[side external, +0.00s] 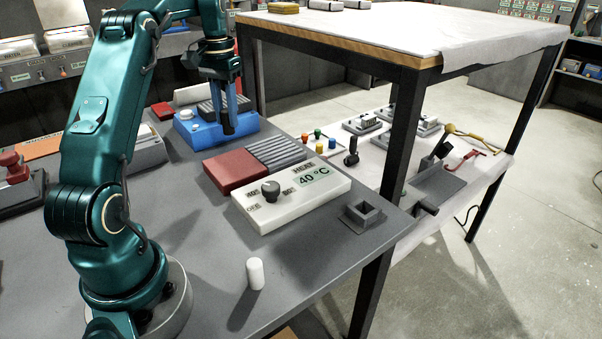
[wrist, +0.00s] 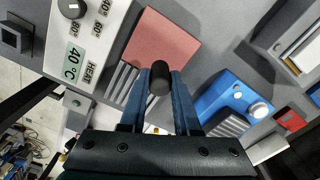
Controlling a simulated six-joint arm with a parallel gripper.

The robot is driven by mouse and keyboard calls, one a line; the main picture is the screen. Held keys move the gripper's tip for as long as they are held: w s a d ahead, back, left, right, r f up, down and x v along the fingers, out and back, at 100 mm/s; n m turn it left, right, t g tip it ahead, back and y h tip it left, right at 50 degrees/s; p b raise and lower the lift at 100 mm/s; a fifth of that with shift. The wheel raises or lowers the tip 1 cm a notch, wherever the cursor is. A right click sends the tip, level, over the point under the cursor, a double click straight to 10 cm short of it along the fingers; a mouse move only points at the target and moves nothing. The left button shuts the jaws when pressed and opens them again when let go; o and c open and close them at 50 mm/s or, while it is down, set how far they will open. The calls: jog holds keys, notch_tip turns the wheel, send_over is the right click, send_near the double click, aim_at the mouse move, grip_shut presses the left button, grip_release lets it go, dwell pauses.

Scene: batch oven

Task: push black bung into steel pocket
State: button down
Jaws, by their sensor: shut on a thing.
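My gripper (side external: 229,104) is shut on the black bung (side external: 228,127), a dark cylinder hanging below the fingers. The wrist view shows the bung (wrist: 160,79) between the blue fingers of my gripper (wrist: 161,90). They are above the table, in front of the blue box in the side view. The steel pocket (side external: 362,216), a grey square block with a square opening on a flat base, stands at the table's right corner. It also shows at the upper left of the wrist view (wrist: 15,40), well apart from the bung.
The white heater box (side external: 292,205) with a knob and a 40 °C display lies between my gripper and the pocket. A red block (side external: 236,171) with a grey ribbed part adjoins it. A white cylinder (side external: 255,274) stands upright near the front; the table around it is clear.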

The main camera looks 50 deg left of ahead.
jog(key=shift+f, duration=4)
jog(key=shift+f, duration=0.2)
jog(key=c, duration=0.6)
grip_release()
jog(key=shift+c, duration=0.2)
